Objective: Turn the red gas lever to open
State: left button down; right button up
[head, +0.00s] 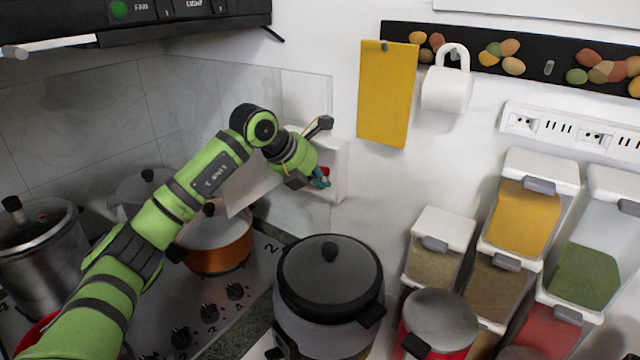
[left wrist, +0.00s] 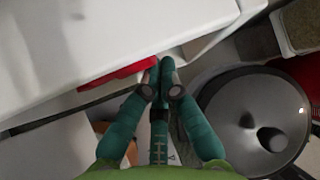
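The red gas lever (head: 325,171) is inside a white wall box (head: 339,165), mostly hidden behind my left gripper. In the left wrist view the red lever (left wrist: 118,73) is a flat bar just left of the fingertips, its right end meeting or nearly meeting them. My left gripper (head: 320,180) is at the box opening. In the left wrist view its teal fingers (left wrist: 163,68) are together, with nothing clearly seen between them. Whether they touch the lever I cannot tell. My right gripper is out of view.
A white panel, seemingly the box's open door (head: 245,185), is left of the gripper. A large lidded pot (head: 330,280) stands below. An orange pot (head: 215,245) and a steel pot (head: 38,240) are on the stove. Spice dispensers (head: 525,215) are at the right.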

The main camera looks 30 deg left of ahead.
pick_arm(q)
jog(key=r+h+p, duration=0.1)
jog(key=a+r+n+h+p, duration=0.1)
jog(key=r+h, duration=0.1)
jog(key=a+r+n+h+p, duration=0.1)
jog(key=r, duration=0.1)
jog(key=shift+w+a, duration=0.15)
jog(key=shift+a, duration=0.1)
jog(key=shift+a+r, duration=0.1)
jog(key=shift+a, duration=0.15)
dwell(0.8)
